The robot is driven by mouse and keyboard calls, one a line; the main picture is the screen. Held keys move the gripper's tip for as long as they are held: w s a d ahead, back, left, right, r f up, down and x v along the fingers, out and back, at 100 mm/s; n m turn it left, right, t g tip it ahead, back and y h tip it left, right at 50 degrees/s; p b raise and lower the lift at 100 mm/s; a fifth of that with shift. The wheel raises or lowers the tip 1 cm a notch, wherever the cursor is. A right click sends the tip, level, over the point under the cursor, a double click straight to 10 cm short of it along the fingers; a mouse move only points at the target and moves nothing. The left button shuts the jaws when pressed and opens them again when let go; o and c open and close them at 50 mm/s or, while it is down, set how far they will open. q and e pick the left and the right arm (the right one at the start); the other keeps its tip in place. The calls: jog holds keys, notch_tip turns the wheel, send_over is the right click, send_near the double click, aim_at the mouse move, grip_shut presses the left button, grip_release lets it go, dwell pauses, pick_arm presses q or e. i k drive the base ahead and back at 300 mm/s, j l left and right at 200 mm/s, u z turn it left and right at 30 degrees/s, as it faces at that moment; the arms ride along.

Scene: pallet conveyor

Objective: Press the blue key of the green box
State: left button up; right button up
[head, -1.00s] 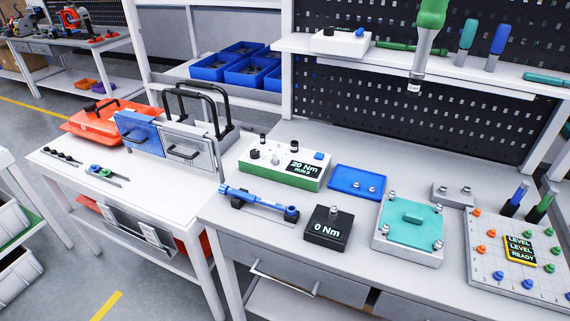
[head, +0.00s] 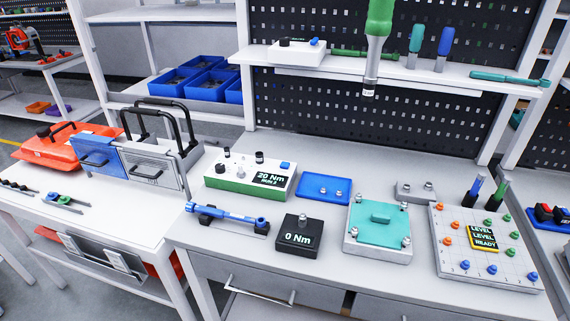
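The green box (head: 248,187) stands on the workbench, left of the middle in the head view. It has a white top and a green lower body. Its blue key (head: 285,165) is at the right end of the top, above a dark display (head: 271,178) that reads "20 Nm" with a smaller line below. Dark knobs and a light knob are on the rest of the top. Neither of my grippers is in view.
A blue torque wrench (head: 226,219) lies on a stand before the box, beside a black "0 Nm" block (head: 299,236). A blue tray (head: 324,188) and a teal-lidded block (head: 379,222) are to the right. A green-handled tool (head: 376,45) hangs above the bench.

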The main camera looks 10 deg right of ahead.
aim_at(284, 165)
jog(key=i+j+z, duration=0.15)
jog(key=j+z, duration=0.2)
jog(key=z, duration=0.15)
jog(key=j+z, duration=0.45)
jog(key=i+j+z, duration=0.2)
jog(key=j, duration=1.35)
jog(key=k+l, duration=0.05)
jog(key=k, duration=0.1)
